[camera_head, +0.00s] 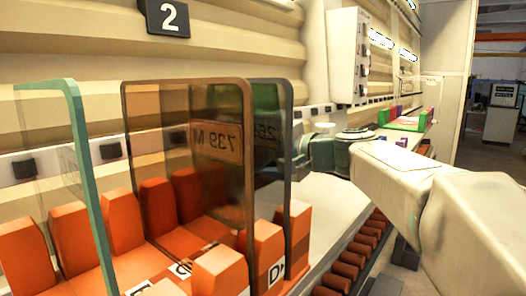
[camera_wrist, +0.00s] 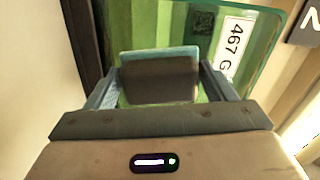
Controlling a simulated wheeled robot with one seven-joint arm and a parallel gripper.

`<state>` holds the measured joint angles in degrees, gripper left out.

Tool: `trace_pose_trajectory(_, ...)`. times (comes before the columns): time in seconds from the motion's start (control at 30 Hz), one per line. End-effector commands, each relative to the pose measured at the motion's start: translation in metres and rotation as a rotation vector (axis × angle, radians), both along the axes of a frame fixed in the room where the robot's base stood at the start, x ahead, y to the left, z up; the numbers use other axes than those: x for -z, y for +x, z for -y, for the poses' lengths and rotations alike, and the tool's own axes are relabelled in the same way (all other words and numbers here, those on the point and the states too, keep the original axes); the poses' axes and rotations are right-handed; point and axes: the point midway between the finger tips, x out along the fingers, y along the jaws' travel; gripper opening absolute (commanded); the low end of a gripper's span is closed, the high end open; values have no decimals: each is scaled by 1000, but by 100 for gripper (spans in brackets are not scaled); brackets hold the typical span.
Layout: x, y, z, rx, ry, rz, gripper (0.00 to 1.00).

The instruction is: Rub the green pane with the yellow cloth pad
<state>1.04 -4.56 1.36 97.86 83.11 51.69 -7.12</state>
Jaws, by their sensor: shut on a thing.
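In the wrist view, my gripper (camera_wrist: 160,85) is shut on a block with a pale blue top edge and a dark grey-brown face (camera_wrist: 160,78). I take this block for the cloth pad, but no yellow shows on it. The green pane (camera_wrist: 262,75) lies just beyond the block, see-through, with a white label reading 467 G. I cannot tell whether the block touches it. In the head view, my arm reaches in from the right and its end is hidden. I cannot tell which pane there is the green one.
In the head view, an orange rack (camera_head: 72,240) holds a clear teal-edged pane (camera_head: 75,95), an amber pane (camera_head: 185,100) labelled 739 M and a dark pane (camera_head: 287,180). A plaque numbered 2 (camera_head: 163,17) hangs on the corrugated wall. A roller track (camera_head: 365,245) runs at right.

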Motion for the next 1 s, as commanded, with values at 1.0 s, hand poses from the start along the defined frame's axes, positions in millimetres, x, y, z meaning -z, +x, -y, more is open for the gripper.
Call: trace_pose_trajectory(1.0, 2, 6, -7, 0, -1, -1, 58)
